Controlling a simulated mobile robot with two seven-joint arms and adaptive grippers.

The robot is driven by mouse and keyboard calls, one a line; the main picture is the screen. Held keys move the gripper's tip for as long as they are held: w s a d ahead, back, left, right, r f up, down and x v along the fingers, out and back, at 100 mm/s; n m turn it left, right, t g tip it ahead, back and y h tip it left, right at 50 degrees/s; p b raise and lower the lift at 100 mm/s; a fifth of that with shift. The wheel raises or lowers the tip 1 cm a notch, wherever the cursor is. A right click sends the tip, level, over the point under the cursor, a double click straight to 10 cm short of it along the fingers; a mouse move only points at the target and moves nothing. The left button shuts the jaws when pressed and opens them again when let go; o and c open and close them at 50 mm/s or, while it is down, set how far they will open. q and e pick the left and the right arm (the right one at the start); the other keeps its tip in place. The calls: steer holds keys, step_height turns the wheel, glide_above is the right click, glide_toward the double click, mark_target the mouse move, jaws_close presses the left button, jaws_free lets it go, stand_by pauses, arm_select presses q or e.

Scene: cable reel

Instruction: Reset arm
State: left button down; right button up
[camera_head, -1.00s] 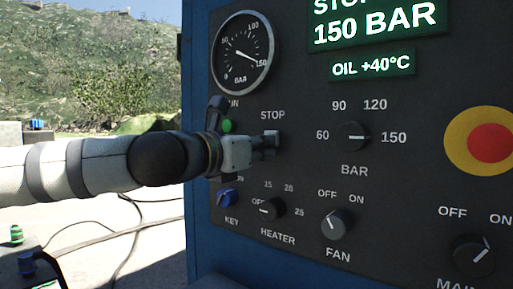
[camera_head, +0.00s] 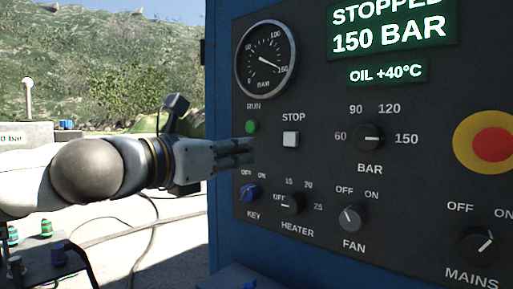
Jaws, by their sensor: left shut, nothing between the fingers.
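My left gripper (camera_head: 243,153) comes in from the left, shut and empty. Its fingertips are in front of the left part of the dark control panel (camera_head: 300,250), below the green RUN button (camera_head: 250,127) and left of the pale square STOP button (camera_head: 291,139). The STOP button is fully visible and apart from the fingers. The blue KEY switch (camera_head: 250,192) lies below the fingers. The display (camera_head: 390,30) reads STOPPED, 150 BAR. My right gripper is not in view.
The pressure gauge (camera_head: 265,60) is at the panel's upper left. The BAR knob (camera_head: 369,137), HEATER knob (camera_head: 293,204), FAN knob (camera_head: 351,218), MAINS knob (camera_head: 481,245) and red emergency button (camera_head: 493,144) are to the right. Open ground with cables lies left of the blue cabinet.

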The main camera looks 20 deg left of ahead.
arm_select(q)
steer(key=shift+s+f, duration=0.1)
steer(key=shift+s, duration=0.05)
stand_by(0.3)
